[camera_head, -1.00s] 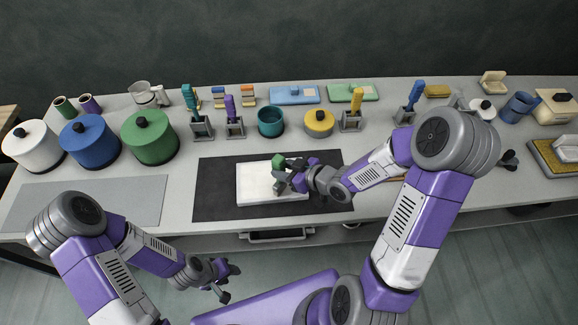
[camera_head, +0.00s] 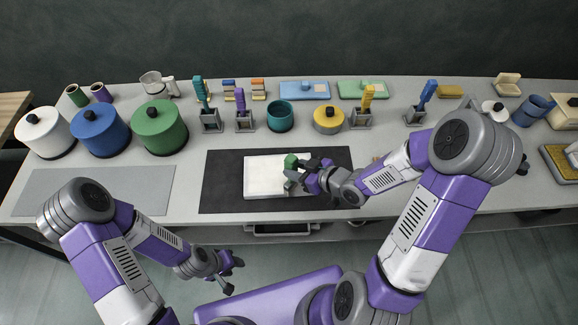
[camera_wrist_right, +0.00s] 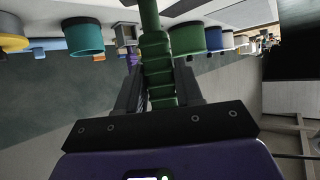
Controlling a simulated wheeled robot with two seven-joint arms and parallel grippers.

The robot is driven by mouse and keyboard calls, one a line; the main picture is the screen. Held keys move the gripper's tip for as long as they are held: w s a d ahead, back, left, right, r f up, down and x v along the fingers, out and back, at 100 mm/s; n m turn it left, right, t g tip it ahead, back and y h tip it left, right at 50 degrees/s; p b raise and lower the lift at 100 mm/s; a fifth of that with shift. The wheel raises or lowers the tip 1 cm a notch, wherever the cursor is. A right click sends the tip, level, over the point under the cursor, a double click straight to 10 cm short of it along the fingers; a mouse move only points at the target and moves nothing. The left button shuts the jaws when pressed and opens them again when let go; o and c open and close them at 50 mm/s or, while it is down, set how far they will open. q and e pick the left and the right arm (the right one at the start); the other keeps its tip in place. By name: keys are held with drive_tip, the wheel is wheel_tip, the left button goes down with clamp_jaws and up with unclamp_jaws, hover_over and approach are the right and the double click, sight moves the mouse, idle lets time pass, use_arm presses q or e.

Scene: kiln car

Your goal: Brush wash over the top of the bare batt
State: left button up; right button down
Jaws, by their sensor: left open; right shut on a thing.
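The batt (camera_head: 268,176) is a pale, nearly white slab lying flat on a dark mat (camera_head: 222,190) in the middle of the table. My right gripper (camera_head: 300,174) is over the batt's right part, shut on a green-handled brush (camera_head: 291,161). The green ribbed handle (camera_wrist_right: 158,75) also shows between the fingers in the right wrist view. The brush's working end is hidden by the gripper, so I cannot tell whether it touches the batt. My left gripper (camera_head: 231,272) is open and empty, in front of the table's near edge.
White, blue (camera_head: 100,132) and green (camera_head: 160,128) lidded pots stand at the left. Teal (camera_head: 280,116) and yellow (camera_head: 328,120) pots stand behind the mat, among holders with coloured-handled tools (camera_head: 210,118). A grey mat (camera_head: 95,190) at the left is bare.

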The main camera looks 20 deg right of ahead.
drive_tip(key=shift+s+d+p, duration=0.25)
drive_tip(key=shift+d+p, duration=0.25)
drive_tip(key=shift+d, duration=0.7)
drive_tip(key=w+d+p, duration=0.1)
drive_tip(key=d, duration=0.1)
drive_tip(key=w+d+p, duration=0.2)
drive_tip(key=shift+d, duration=0.1)
